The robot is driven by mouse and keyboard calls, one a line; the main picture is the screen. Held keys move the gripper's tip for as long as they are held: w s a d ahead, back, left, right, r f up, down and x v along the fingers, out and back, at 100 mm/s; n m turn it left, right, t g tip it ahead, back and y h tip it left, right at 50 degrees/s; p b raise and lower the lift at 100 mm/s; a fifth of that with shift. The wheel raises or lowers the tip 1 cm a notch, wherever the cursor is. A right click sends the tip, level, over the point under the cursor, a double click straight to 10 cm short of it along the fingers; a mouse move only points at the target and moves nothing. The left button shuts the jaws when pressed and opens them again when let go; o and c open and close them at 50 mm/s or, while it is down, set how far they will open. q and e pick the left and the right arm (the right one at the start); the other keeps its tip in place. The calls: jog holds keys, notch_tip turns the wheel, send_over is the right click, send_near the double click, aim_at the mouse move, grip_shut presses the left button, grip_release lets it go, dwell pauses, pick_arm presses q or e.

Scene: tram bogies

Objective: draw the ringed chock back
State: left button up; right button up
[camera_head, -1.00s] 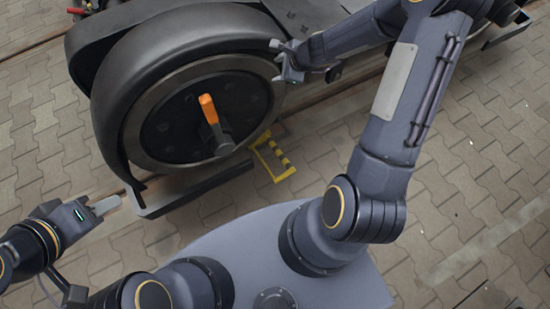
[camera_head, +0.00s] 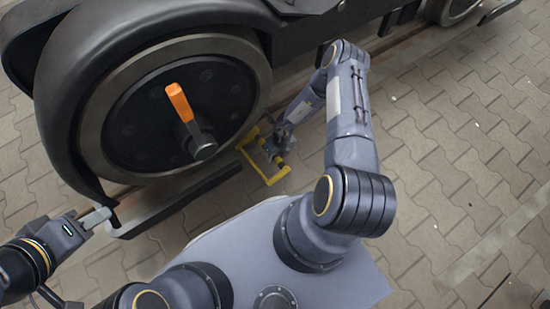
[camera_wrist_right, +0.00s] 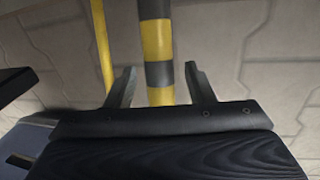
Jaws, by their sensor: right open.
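The chock (camera_head: 246,157) shows as a yellow frame on the paving beside the big wheel's lower right. Its yellow-and-black striped bar (camera_wrist_right: 157,45) stands upright in the right wrist view. My right gripper (camera_head: 279,158) is over the frame, partly hiding the bar in the head view. In the right wrist view my right gripper (camera_wrist_right: 163,85) is open, with a finger on each side of the bar and gaps to both. My left gripper (camera_head: 100,218) is empty at the lower left, near the end of a dark rail guard; whether its fingers are apart is unclear.
The big wheel (camera_head: 130,130) with an orange lever (camera_head: 178,102) on its hub fills the upper left. A dark guard bar (camera_head: 185,205) runs low along its front. Bare paving (camera_head: 450,170) lies to the right.

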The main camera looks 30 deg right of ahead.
jog(key=shift+a+f, duration=0.15)
jog(key=shift+f, duration=0.7)
grip_shut()
